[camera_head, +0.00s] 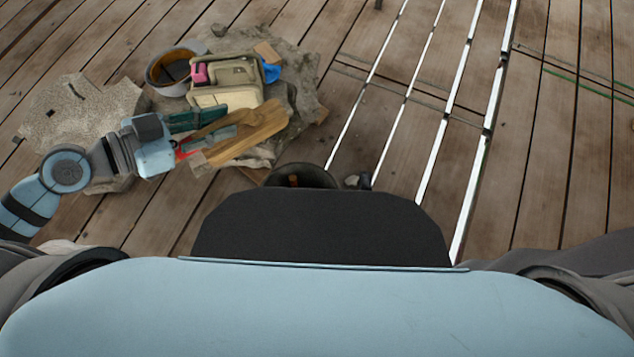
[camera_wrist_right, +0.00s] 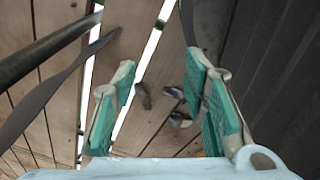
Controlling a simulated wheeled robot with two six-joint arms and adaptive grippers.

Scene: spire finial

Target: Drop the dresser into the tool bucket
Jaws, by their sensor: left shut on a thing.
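The dresser (camera_head: 252,132) is a light-brown wooden tool with a wide flat body, in the head view left of centre. My left gripper (camera_head: 207,135), with a green finger pad showing, is shut on its left part. It holds the dresser over or close to the grey cloth; the exact height is hard to tell. The tool bucket (camera_head: 318,174) is dark and round, right of and nearer than the dresser, with something orange-brown inside. My body hides its near side. My right gripper (camera_wrist_right: 160,85) shows in the right wrist view, its green-padded fingers apart with nothing between them.
A crumpled grey cloth (camera_head: 302,62) lies under a beige case (camera_head: 225,95), a pink item (camera_head: 200,73) and a blue item (camera_head: 271,73). A round pot (camera_head: 157,76) stands at their left. White rails (camera_head: 402,100) cross the plank floor. The right-hand planks are mostly clear.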

